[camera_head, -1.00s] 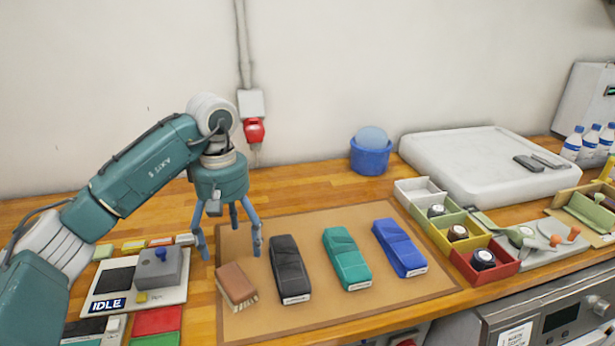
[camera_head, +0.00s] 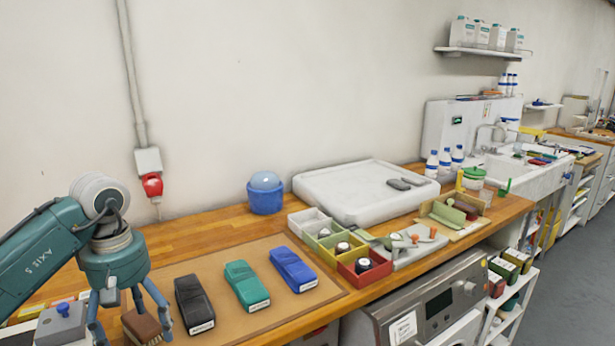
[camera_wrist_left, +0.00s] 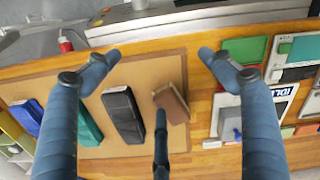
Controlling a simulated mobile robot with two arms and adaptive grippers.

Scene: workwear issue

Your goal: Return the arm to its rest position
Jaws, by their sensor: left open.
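My left gripper (camera_head: 130,328) hangs at the lower left of the head view, fingers down and spread, with nothing between them. A brown brush (camera_head: 145,327) lies on the tan mat (camera_head: 325,297) just behind a fingertip; I cannot tell the gap in height. In the left wrist view the gripper (camera_wrist_left: 159,75) is open, and the brush (camera_wrist_left: 171,104) shows between the fingers, beside the black case (camera_wrist_left: 123,115). Black (camera_head: 193,303), green (camera_head: 246,286) and blue (camera_head: 292,269) cases lie in a row on the mat. My right gripper is not in view.
A grey box with a blue knob (camera_head: 62,325) stands left of the gripper. A blue bucket (camera_head: 265,198), a white tray (camera_head: 325,190) and several small coloured bins (camera_head: 325,255) are further right. A red socket (camera_head: 152,185) is on the wall. Space above the mat's right side is clear.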

